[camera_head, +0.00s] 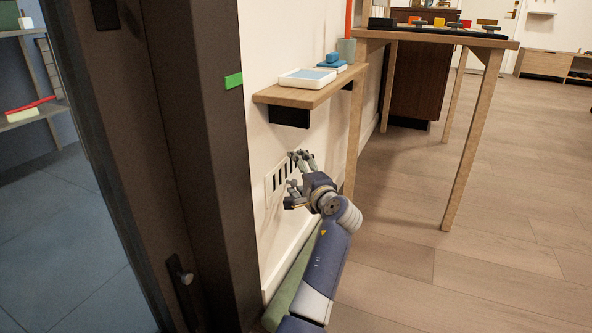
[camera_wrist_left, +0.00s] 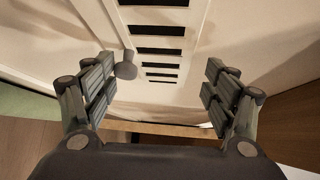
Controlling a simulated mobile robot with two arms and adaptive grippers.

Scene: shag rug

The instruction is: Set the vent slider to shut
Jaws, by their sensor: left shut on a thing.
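The white vent (camera_head: 269,190) with dark slots is on the wall below the small wooden shelf; it also shows in the left wrist view (camera_wrist_left: 201,22). Its grey slider knob (camera_wrist_left: 125,66) stands out at the left side of the slots in the wrist view. My left gripper (camera_head: 294,176) is at the vent, its fingers set well apart. In the wrist view, the knob lies between the fingers (camera_wrist_left: 160,87), close to the left-hand one. Exact contact is hard to see. In the head view the gripper hides the knob. My right gripper is not in view.
The wooden shelf (camera_head: 300,97) with a white tray (camera_head: 307,78) juts out above my gripper. A dark door frame (camera_head: 195,130) with a green tag stands left. A tall table (camera_head: 430,38) stands to the right. The wooden floor (camera_head: 400,240) is clear.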

